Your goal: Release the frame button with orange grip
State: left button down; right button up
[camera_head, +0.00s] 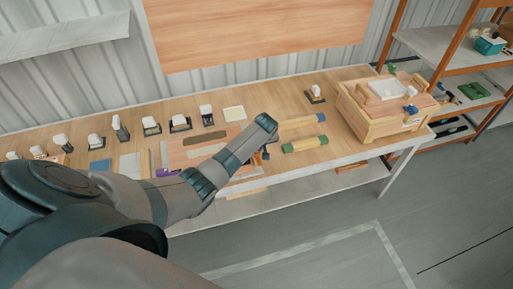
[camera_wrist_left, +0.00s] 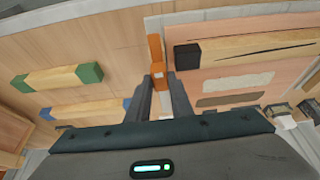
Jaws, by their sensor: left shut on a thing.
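The orange grip (camera_wrist_left: 156,50) shows in the left wrist view as a small upright orange piece with a block at its lower end. My left gripper (camera_wrist_left: 160,88) has its two fingers closed around the lower part of this orange piece. In the head view my left gripper (camera_head: 264,153) is over the front part of the workbench, and my own arm hides most of what it holds. I cannot tell whether the orange piece touches the bench. My right gripper is in neither view.
A wooden bar with green ends (camera_head: 305,144) and one with blue ends (camera_head: 300,121) lie right of the gripper. A black-ended bar (camera_wrist_left: 250,48) lies close beside the orange piece. A wooden box (camera_head: 385,125) stands at the bench's right end. Several small devices line the back.

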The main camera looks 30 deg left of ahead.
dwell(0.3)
pick_arm(q)
jog(key=c, duration=1.6)
grip_release()
jog(key=shift+r, duration=0.1)
jog(key=b+v, duration=0.3)
jog(key=v, duration=1.4)
jog(key=shift+a+r, duration=0.1)
jog(key=shift+r, duration=0.05)
